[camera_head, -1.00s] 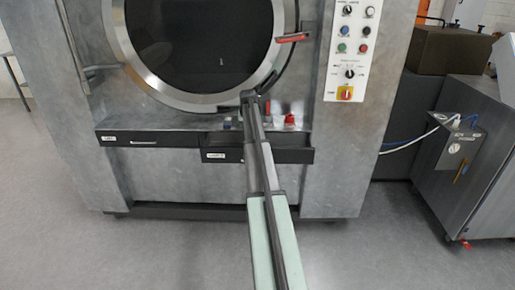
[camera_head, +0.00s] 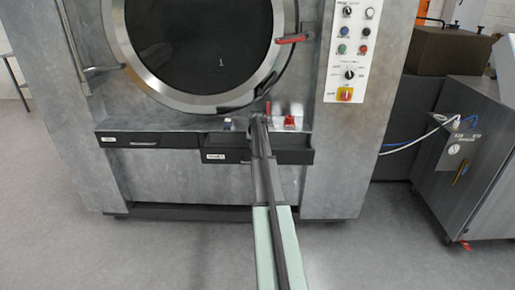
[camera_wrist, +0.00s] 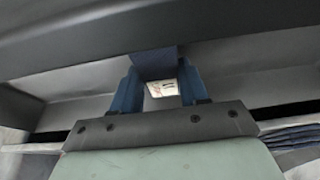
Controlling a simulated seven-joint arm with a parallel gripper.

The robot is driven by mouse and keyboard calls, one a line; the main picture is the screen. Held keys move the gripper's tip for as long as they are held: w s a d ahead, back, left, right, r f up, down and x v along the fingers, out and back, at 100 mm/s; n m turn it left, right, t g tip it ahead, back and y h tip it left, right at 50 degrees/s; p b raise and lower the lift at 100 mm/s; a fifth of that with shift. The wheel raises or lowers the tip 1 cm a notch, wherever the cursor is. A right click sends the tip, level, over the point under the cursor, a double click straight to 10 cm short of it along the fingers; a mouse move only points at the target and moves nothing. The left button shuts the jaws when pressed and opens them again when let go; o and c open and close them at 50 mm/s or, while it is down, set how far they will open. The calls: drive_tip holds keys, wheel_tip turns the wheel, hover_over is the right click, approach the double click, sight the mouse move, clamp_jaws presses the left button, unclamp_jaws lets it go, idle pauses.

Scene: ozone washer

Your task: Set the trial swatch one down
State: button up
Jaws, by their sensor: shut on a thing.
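My gripper (camera_wrist: 160,88) shows in the wrist view with its two blue fingers apart around a dark blue piece (camera_wrist: 156,62), which looks like the swatch. Its upper part runs up against a dark overhanging edge. In the head view my gripper (camera_head: 257,118) is at the front ledge of the washer, over the right drawer (camera_head: 285,156). That drawer looks pulled out. The swatch cannot be made out in the head view, where my arm covers part of the drawer.
A second drawer (camera_head: 145,140) is at the left. A small blue-and-white item (camera_head: 227,124) and a red item (camera_head: 290,122) are near the ledge. The round door (camera_head: 200,45) is above. Folded blue cloth (camera_wrist: 305,138) shows at right in the wrist view.

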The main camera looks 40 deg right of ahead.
drive_tip(key=shift+d+f, duration=0.15)
drive_tip(key=shift+f, duration=0.45)
drive_tip(key=shift+f, duration=0.15)
drive_tip(key=o, duration=1.1)
drive_tip(key=shift+c, duration=0.2)
drive_tip(key=v, duration=1.2)
